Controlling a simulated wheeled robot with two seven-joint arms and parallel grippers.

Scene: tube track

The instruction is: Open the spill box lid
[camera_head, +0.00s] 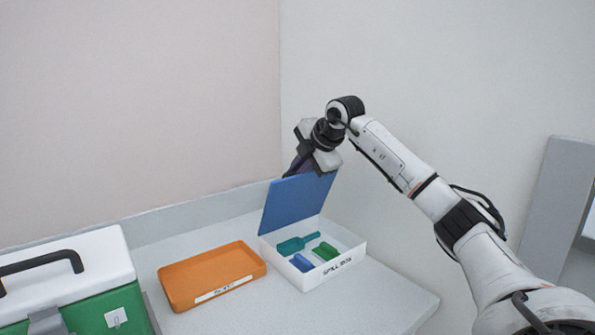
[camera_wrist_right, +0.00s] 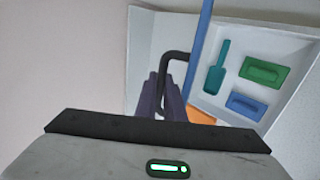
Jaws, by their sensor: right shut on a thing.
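The white spill box (camera_head: 349,255) stands on the counter with its label on the front wall. Its blue lid (camera_head: 297,203) stands raised, leaning a little back, and the inside shows. In the right wrist view the lid (camera_wrist_right: 200,52) is seen nearly edge-on, with a dark bent handle (camera_wrist_right: 166,66) on its outer face. My right gripper (camera_head: 299,166) is behind the lid's upper edge, its tips partly hidden by the lid. In the right wrist view its fingers (camera_wrist_right: 163,96) are shut on the lid's handle. My left gripper is not in view.
A teal scoop (camera_head: 297,243), a green block (camera_head: 325,251) and a blue block (camera_head: 301,263) lie inside the box. An orange tray (camera_head: 212,273) sits left of it. A green case with a white lid (camera_head: 65,257) stands farther left. Walls rise close behind the counter (camera_head: 385,300).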

